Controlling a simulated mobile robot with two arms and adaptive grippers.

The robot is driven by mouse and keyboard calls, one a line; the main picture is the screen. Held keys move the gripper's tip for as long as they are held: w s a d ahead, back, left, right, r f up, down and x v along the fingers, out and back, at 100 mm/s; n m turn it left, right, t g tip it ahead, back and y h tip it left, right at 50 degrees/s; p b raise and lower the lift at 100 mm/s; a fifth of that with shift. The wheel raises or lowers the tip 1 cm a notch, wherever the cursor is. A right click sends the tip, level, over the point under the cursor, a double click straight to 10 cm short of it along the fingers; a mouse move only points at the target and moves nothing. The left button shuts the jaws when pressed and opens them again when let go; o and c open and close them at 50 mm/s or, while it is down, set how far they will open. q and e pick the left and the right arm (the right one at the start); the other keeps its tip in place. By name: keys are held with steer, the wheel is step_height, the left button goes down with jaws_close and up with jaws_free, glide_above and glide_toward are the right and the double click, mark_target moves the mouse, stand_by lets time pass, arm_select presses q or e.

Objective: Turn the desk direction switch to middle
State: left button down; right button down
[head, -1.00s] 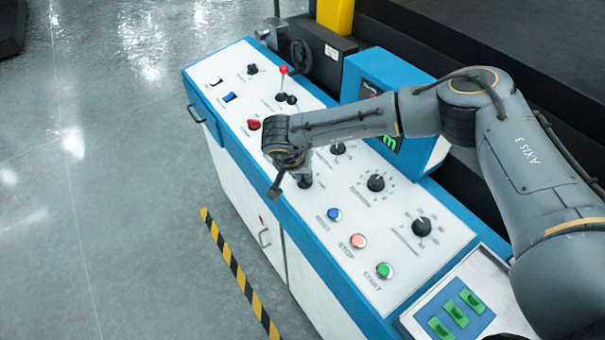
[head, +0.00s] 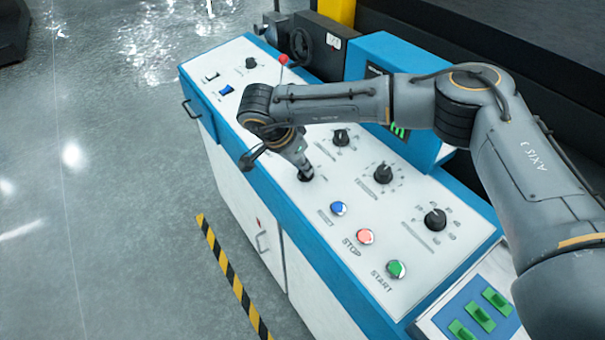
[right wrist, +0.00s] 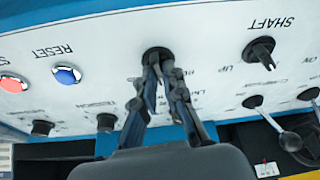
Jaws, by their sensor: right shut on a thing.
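A small black rotary knob (head: 306,176), apparently the desk direction switch, sits on the white top of the control desk, up-left of the blue button. My right gripper (head: 302,166) reaches it from the upper left, tilted, with its fingertips at the knob. In the right wrist view the two fingers (right wrist: 159,66) close around the black knob (right wrist: 156,53). The fingers hide much of the knob and the lettering below it, so I cannot read its position. My left gripper is not in view.
A blue button (head: 338,208), a red button (head: 365,236) and a green button (head: 396,269) line the near edge. Black dials (head: 383,173) stand behind. The shaft knob (right wrist: 258,50) and a red-tipped lever (head: 283,60) are nearby. A blue display housing (head: 385,50) rises behind.

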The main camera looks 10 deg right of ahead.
steer(key=shift+f+m+g+b, duration=0.15)
steer(key=shift+m+g+b, duration=0.15)
steer(key=shift+m+b, duration=0.7)
steer(key=c, duration=1.4)
jaws_free()
steer(key=v, duration=1.2)
steer(key=shift+a, duration=0.15)
steer(key=shift+a, duration=0.1)
